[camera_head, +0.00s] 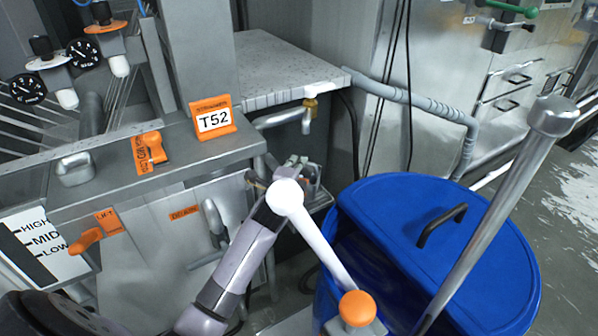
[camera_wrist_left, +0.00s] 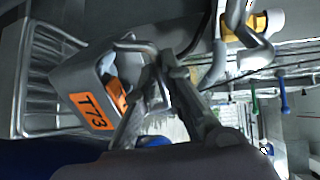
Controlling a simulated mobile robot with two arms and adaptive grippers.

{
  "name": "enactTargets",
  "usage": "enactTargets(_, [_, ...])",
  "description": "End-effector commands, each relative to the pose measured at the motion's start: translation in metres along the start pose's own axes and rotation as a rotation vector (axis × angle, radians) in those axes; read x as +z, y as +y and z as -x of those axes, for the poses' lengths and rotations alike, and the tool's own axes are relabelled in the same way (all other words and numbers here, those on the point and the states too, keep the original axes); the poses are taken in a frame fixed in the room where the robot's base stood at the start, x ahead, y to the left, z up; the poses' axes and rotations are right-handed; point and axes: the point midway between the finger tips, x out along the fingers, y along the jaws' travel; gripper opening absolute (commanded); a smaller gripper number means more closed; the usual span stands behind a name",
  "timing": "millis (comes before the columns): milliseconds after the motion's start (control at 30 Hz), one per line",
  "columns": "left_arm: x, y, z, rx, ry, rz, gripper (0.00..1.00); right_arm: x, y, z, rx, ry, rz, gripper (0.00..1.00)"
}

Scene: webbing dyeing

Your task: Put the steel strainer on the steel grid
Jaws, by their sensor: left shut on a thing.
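My left gripper (camera_head: 305,178) reaches in from the bottom middle in the head view, below the steel bench and partly behind a white-topped lever. In the left wrist view, its fingers (camera_wrist_left: 160,85) are shut around a bent steel handle (camera_wrist_left: 135,47). I cannot tell whether the handle belongs to the steel strainer, as its body does not show clearly. A grey box with an orange T73 label (camera_wrist_left: 92,110) lies close behind the fingers. A rack of parallel steel bars (camera_wrist_left: 42,75) stands left of it; I cannot tell if it is the steel grid. My right gripper is out of view.
In the head view, a blue drum (camera_head: 430,235) stands at the right. A white lever (camera_head: 322,240) and a steel post (camera_head: 500,205) rise in front. Open floor (camera_head: 565,205) shows at far right.

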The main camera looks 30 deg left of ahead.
Motion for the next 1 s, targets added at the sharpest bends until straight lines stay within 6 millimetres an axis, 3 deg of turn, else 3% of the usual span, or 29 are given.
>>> enactTargets(167, [0.0,-0.004,-0.018,0.0,0.0,0.0,0.0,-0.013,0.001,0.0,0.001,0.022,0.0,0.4])
enactTargets(433, [-0.002,0.028,-0.024,0.002,0.002,0.003,0.0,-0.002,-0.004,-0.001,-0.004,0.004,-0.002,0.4])
enactTargets(867, [-0.001,0.035,-0.026,0.0,0.001,0.0,0.0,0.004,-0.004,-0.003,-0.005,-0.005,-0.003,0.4])
enactTargets(900, [-0.001,0.035,-0.025,0.002,0.001,0.0,0.12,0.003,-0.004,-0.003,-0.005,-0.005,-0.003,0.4])
enactTargets(1000, [-0.001,0.035,-0.025,0.002,0.001,0.0,0.18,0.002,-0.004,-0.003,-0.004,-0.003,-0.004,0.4])
